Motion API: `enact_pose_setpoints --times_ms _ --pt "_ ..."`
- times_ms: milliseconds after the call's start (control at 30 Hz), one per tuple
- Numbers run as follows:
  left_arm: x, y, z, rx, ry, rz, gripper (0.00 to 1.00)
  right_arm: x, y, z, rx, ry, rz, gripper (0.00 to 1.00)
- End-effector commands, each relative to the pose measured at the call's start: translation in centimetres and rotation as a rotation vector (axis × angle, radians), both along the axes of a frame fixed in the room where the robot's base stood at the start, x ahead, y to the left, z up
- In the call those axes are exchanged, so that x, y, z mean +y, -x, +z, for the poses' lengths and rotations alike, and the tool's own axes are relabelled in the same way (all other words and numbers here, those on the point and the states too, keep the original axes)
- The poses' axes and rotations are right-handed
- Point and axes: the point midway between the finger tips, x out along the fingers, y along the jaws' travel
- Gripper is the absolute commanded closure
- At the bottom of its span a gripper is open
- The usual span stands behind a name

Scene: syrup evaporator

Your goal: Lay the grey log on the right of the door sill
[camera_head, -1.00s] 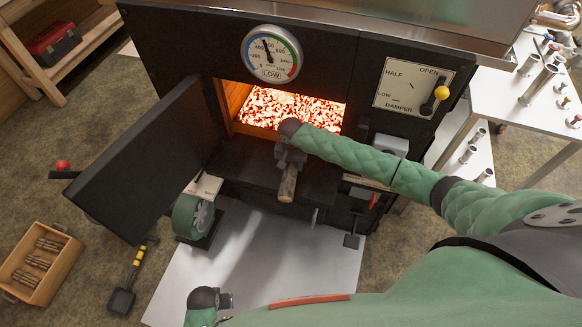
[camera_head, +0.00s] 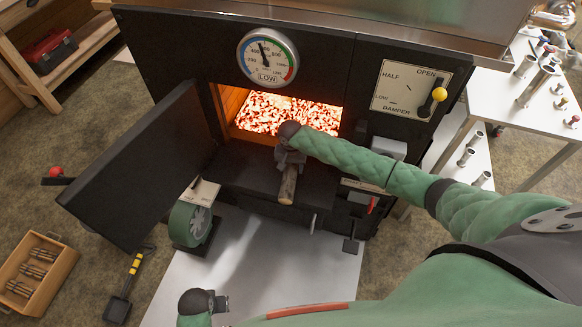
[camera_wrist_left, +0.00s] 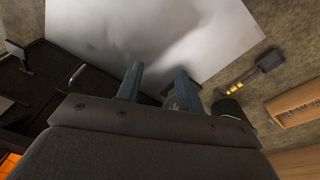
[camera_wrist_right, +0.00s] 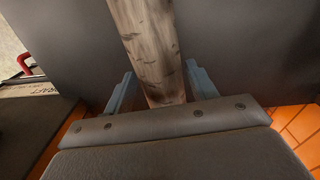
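The grey log (camera_head: 288,187) lies on the black door sill (camera_head: 245,172), right of the sill's middle, with its near end toward me. My right gripper (camera_head: 291,160) is at the log's far part, just outside the firebox opening. In the right wrist view the log (camera_wrist_right: 150,42) lies between the right fingers (camera_wrist_right: 163,82), which stand apart with a gap showing on the left side; whether the right finger touches is hard to tell. My left gripper (camera_head: 220,302) is empty, low over the white floor sheet; its fingers (camera_wrist_left: 157,82) stand apart in the left wrist view.
The firebox glows with embers (camera_head: 290,112) behind the sill. The black door (camera_head: 140,165) stands open on the left. A green blower (camera_head: 190,222) stands below it. A shovel (camera_head: 120,305) and a wooden crate (camera_head: 62,270) lie left on the floor. The damper lever (camera_head: 432,102) is upper right.

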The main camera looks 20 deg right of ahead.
Motion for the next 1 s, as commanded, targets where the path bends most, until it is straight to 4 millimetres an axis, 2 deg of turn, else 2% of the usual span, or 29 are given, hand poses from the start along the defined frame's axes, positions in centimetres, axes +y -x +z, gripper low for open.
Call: enact_pose_setpoints --times_ms 33,67,100,467,567,700,1000 --pt "0.0 0.0 0.0 0.000 0.000 0.000 0.63 0.0 0.0 0.0 0.000 0.000 0.000 0.33" --pt "0.0 0.0 0.0 0.000 0.000 0.000 0.63 0.0 0.0 0.0 0.000 0.000 0.000 0.27" --pt "0.0 0.0 0.0 0.000 0.000 0.000 0.63 0.0 0.0 0.0 0.000 0.000 0.000 0.25" --pt "0.0 0.1 -0.2 0.006 -0.001 -0.001 0.63 0.0 0.0 0.5 0.000 0.000 0.000 0.25" --pt "0.0 0.1 0.2 0.011 -0.002 -0.002 0.63 0.0 0.0 1.6 -0.002 -0.001 0.000 0.25" --pt "-0.3 -0.3 3.0 -0.001 0.006 0.000 0.63 0.0 0.0 3.9 -0.002 -0.001 0.000 0.25" --pt "-0.4 -0.3 5.5 0.000 0.009 0.000 0.63 0.0 0.0 7.5 -0.003 -0.001 0.000 0.25"
